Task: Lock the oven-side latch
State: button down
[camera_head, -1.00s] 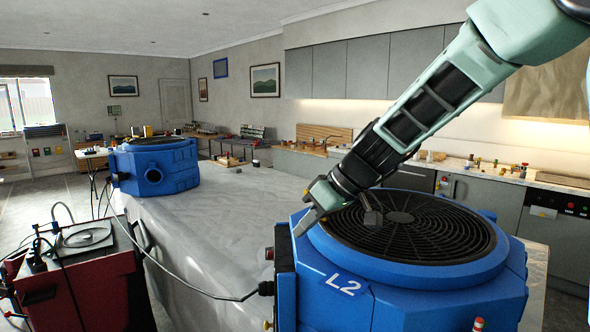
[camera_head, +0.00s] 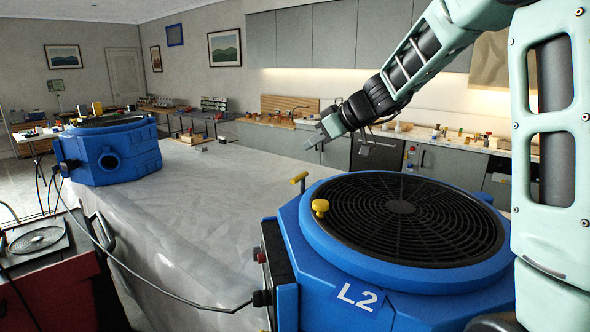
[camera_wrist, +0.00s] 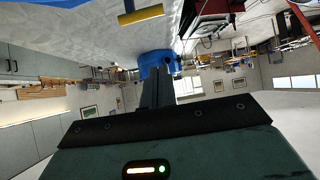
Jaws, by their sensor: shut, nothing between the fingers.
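A blue machine marked L2 (camera_head: 357,297) with a round black grille (camera_head: 400,215) stands in front on the right. At its upper left edge are a yellow T-shaped latch handle (camera_head: 299,181) and a round yellow knob (camera_head: 320,207). I cannot tell which latch is the oven-side one, or whether either is locked. My gripper (camera_head: 312,143) is shut and empty, above and behind the yellow handle, apart from it. In the wrist view, the shut fingers (camera_wrist: 157,88) point at the room, and a yellow bar (camera_wrist: 141,15) shows near the top edge.
A second blue machine (camera_head: 112,152) stands at the far left of the grey-covered table (camera_head: 215,210). A dark cable runs from L2 along the table's left side. A red cabinet (camera_head: 60,285) stands at lower left. A counter with cupboards (camera_head: 440,165) lines the back wall.

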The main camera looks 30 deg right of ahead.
aim_at(297, 177)
jog(key=shift+f, duration=0.1)
jog(key=p+x, duration=0.2)
jog(key=x, duration=0.8)
jog(key=shift+s+d+f, duration=0.35)
jog(key=shift+s+f, duration=0.15)
jog(key=shift+s, duration=0.25)
jog(key=shift+s+d+f, duration=0.35)
jog(key=shift+s+f, duration=0.2)
jog(key=shift+s, duration=0.2)
jog(key=shift+w+f+b, duration=0.1)
jog(key=shift+b, duration=0.3)
